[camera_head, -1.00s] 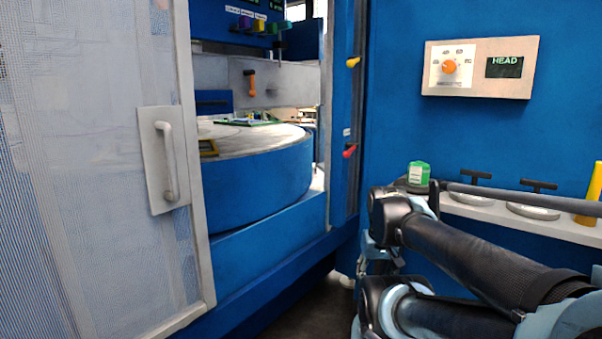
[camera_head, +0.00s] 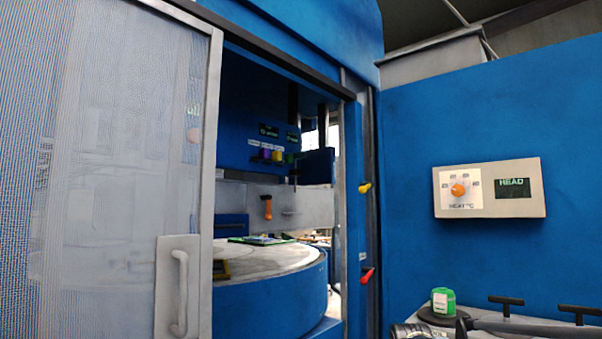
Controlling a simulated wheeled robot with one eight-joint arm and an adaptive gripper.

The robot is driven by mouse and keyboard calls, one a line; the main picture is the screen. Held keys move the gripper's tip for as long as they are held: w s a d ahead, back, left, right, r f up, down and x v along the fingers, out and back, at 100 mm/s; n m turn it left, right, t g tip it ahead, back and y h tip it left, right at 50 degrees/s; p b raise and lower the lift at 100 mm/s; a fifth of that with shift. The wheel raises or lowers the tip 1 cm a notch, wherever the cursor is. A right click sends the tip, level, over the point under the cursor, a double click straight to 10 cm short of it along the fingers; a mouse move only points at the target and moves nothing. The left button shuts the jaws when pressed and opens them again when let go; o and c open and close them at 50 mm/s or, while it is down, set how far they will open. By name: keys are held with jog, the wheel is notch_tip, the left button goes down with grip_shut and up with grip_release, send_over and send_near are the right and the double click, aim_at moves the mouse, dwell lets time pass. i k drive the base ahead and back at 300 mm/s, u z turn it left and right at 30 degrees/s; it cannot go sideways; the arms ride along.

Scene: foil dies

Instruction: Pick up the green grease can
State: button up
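A small green can with a pale label (camera_head: 443,301), which looks like the grease can, stands upright at the lower right. It rests on a dark round base on the light ledge (camera_head: 500,337) along the blue machine. Part of my arm shows at the bottom edge, just left of and below the can. My gripper itself is not in view, so its fingers and their distance from the can cannot be seen.
Dark T-handles (camera_head: 506,304) stand on the ledge right of the can, with a dark bar in front. A control panel (camera_head: 490,188) is on the blue wall above. At left, a sliding mesh door (camera_head: 110,160) stands beside the opening to a round table (camera_head: 275,290).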

aim_at(443, 299)
jog(key=u, duration=0.85)
jog(key=k, duration=1.45)
jog(key=z, duration=1)
jog(key=i, duration=1)
jog(key=u, duration=0.1)
